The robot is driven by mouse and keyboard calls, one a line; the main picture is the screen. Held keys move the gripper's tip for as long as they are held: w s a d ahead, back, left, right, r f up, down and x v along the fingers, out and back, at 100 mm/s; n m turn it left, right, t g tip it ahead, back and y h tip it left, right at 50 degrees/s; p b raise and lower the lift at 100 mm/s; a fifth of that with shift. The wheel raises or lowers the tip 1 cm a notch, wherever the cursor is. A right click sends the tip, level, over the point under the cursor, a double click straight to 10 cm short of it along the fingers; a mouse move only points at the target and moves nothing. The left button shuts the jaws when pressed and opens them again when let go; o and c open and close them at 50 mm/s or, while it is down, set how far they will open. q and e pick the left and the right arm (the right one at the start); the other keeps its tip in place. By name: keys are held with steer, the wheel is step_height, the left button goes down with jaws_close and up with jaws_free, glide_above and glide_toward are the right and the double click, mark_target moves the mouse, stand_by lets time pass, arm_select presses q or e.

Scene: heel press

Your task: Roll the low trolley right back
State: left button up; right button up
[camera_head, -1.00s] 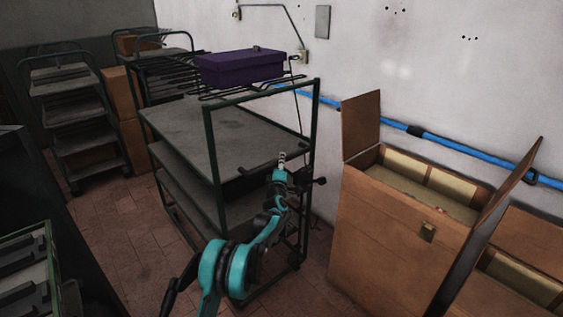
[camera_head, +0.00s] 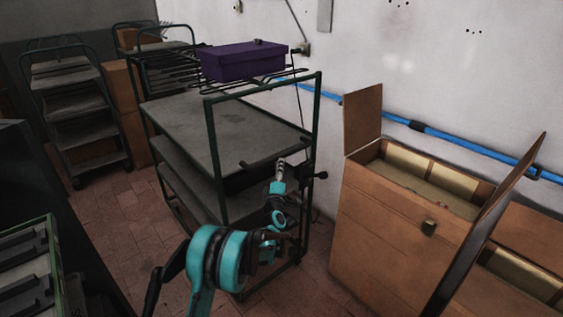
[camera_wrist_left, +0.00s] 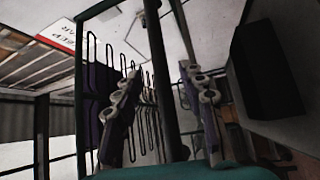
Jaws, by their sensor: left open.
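The trolley with a dark green frame and grey shelves (camera_head: 215,130) stands in the middle of the head view, beside the white wall. A dark horizontal bar (camera_head: 270,158) crosses its near end. My left gripper (camera_head: 281,170) is at this near end, by the bar; the head view does not show whether they touch. In the left wrist view the fingers (camera_wrist_left: 160,112) are apart, and a dark upright post (camera_wrist_left: 159,60) shows between them. No grip on it is visible. My right gripper is in neither current view.
A purple box (camera_head: 243,62) sits on wire racks behind the trolley's top frame. Open brown cartons (camera_head: 385,225) stand close on the right. A shelved cart (camera_head: 85,105) and a stack of boxes (camera_head: 133,115) stand at the back left. Tiled floor (camera_head: 115,215) is clear left of the trolley.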

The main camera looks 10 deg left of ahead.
arm_select(q)
steer(key=shift+s+d+f, duration=0.1)
steer(key=shift+s+f, duration=0.1)
steer(key=shift+s, duration=1.1)
steer(key=shift+r, duration=0.1)
steer(key=s+d+r+m+g+h, duration=0.25)
steer(key=s+r+m, duration=0.2)
steer(key=s, duration=0.35)
steer(key=s+d+r+m+g+h, duration=0.2)
steer(key=s+d+r+m, duration=0.15)
steer(key=s+m, duration=0.35)
steer(key=s+a+f+m+g, duration=0.1)
steer(key=s+f+m+g, duration=0.1)
steer(key=s, duration=0.9)
steer(key=s+a+f+m+g+y, duration=0.1)
steer(key=s+f, duration=0.4)
steer(key=s, duration=0.7)
steer(key=s+a+f+m+g+y, duration=0.1)
steer(key=s+g, duration=0.4)
steer(key=s, duration=0.6)
step_height(320, 180, down, 3)
steer(key=shift+s+a+r+m, duration=0.15)
steer(key=shift+s+a+m, duration=0.2)
steer(key=shift+a+m, duration=0.65)
